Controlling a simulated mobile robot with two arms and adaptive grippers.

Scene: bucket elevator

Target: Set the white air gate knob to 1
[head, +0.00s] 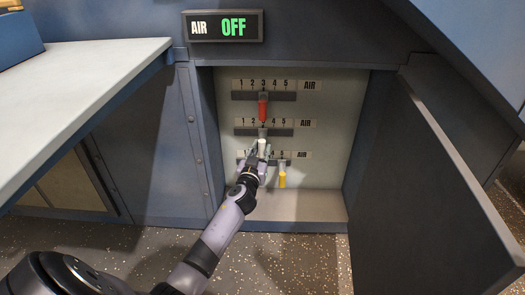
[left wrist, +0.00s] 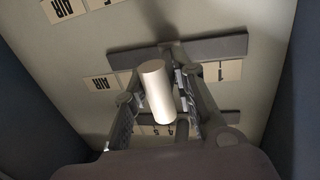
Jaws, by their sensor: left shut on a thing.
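The white air gate knob (head: 262,148) is on the middle slide row inside the open cabinet, near the middle of its scale, about at 3. In the left wrist view, the white knob (left wrist: 157,92) is a pale cylinder between the two fingers. My left gripper (head: 257,156) is shut on the white knob from the front and below, and it hides part of the bottom row's scale. The 1 end of a scale shows on the right in the left wrist view. My right gripper is not in view.
The red knob (head: 263,108) is above, at about 3. The yellow knob (head: 282,178) is below right, near 5. The open cabinet door (head: 425,190) stands on the right. A counter (head: 80,85) juts out on the left. A sign (head: 222,26) above reads AIR OFF.

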